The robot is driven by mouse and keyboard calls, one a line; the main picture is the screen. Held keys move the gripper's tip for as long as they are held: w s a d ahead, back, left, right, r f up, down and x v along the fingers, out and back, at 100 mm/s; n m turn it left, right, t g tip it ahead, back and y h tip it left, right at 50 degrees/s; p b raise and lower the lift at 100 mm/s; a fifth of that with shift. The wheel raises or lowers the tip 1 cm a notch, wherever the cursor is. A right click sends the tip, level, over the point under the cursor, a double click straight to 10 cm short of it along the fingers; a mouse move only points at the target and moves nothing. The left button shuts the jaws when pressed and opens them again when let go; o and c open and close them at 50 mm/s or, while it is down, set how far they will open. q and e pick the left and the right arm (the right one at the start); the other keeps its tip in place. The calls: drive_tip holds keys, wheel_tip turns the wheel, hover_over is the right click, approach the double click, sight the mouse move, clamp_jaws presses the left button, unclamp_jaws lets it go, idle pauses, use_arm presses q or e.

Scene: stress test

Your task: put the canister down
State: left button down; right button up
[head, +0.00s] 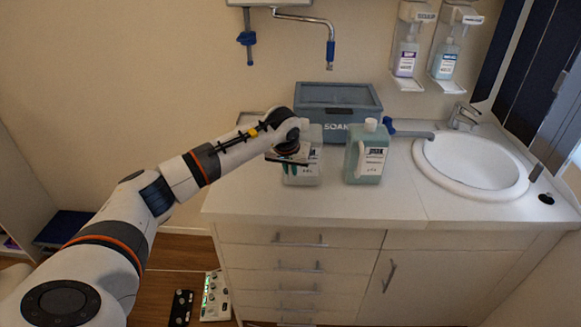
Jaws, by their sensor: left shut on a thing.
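A pale white canister (309,169) with a printed label is at the counter's left part, in front of the grey-blue box. My left gripper (288,163) is shut on it, covering its upper left part. The canister looks upright. Its base is at or just above the countertop (345,204); I cannot tell whether it touches. A second canister (363,167), pale green with a white cap and label, stands upright on the counter just to the right, apart from the first. My right gripper is not in view.
A grey-blue box marked "SOAK" (338,98) stands against the wall behind the canisters. A white sink (470,163) with a tap (464,115) is at the right. A blue-handled object (408,132) lies between. The counter's front strip is clear.

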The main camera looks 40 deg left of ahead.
use_arm(q)
drive_tip(key=c, duration=1.5)
unclamp_jaws()
drive_tip(key=shift+f, duration=0.15)
drive_tip(key=shift+o, duration=0.2)
